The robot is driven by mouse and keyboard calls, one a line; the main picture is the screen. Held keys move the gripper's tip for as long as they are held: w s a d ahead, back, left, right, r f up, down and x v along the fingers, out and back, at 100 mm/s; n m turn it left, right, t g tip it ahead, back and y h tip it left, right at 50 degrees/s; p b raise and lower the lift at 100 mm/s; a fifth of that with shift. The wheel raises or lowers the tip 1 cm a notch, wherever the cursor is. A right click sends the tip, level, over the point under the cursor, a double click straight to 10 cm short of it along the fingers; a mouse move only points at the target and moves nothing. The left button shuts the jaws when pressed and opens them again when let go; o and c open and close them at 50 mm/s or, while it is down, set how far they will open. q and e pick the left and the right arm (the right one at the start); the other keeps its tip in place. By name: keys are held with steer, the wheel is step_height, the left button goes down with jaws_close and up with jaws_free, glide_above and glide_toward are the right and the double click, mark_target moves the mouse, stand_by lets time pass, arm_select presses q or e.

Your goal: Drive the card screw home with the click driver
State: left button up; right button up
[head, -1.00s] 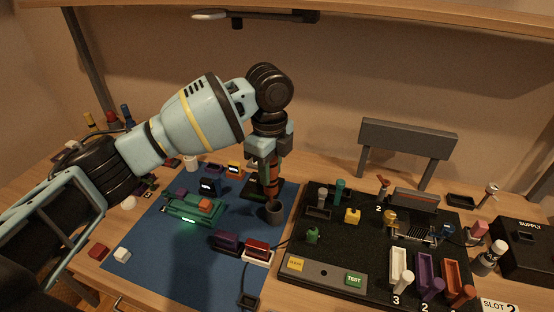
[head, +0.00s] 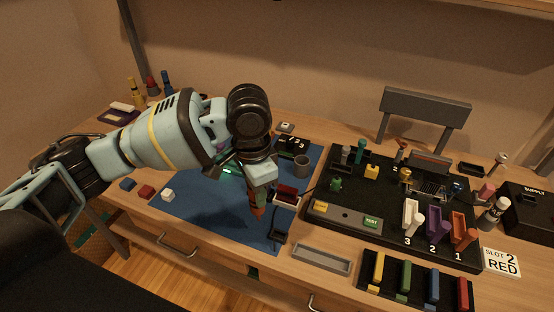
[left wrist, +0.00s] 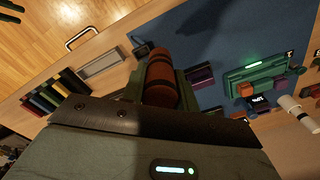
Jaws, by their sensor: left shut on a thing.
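My left gripper (head: 258,192) is shut on an orange-brown driver with dark bands (head: 257,211), held over the front part of the blue mat. In the left wrist view the driver (left wrist: 161,80) shows end-on between the fingers, and its tip is hidden. The green card (left wrist: 260,74) with a lit strip lies on the mat, right of the driver in that view. In the head view my arm hides most of the card, and only its green glow (head: 230,170) shows. I cannot make out the card screw. My right gripper is not in view.
The black board (head: 345,213) with coloured parts fills the right. An empty grey tray (head: 321,260) lies in front. The mat's front left (head: 200,215) is clear.

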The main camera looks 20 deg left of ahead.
arm_select(q)
steer(key=s+a+f+n, duration=0.1)
steer(key=s+a+n, duration=0.1)
steer(key=s+n, duration=0.5)
steer(key=shift+s+f+n, duration=0.3)
steer(key=shift+n, duration=0.3)
